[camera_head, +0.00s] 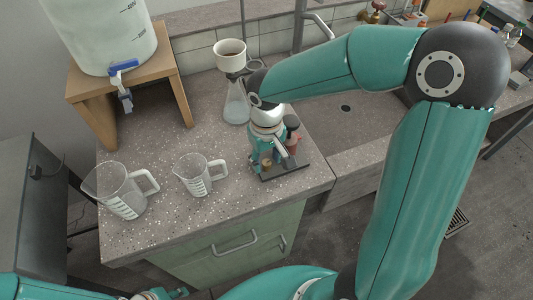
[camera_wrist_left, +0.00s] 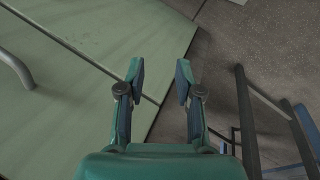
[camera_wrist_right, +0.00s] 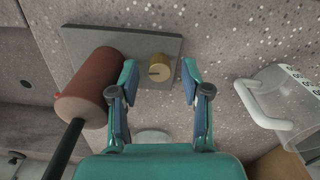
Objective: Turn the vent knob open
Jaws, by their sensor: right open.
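The vent knob (camera_wrist_right: 159,70) is a small brass-coloured round knob with a dark line on its face, on a grey plate (camera_wrist_right: 150,45). My right gripper (camera_wrist_right: 159,80) is open, pointing down at the plate, and the knob appears between its fingertips with gaps on both sides. I cannot tell whether the fingers are level with the knob or above it. In the head view the right gripper (camera_head: 264,155) hangs over the dark plate (camera_head: 289,171) at the bench's front right. My left gripper (camera_wrist_left: 160,75) is open and empty before the green cabinet front.
A red cylinder with a black rod (camera_wrist_right: 90,85) stands on the plate close beside the right gripper. Two clear measuring jugs (camera_head: 120,191) (camera_head: 197,176) stand to the left. A flask with a funnel (camera_head: 237,105) and a wooden stand (camera_head: 88,88) with a tank are behind.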

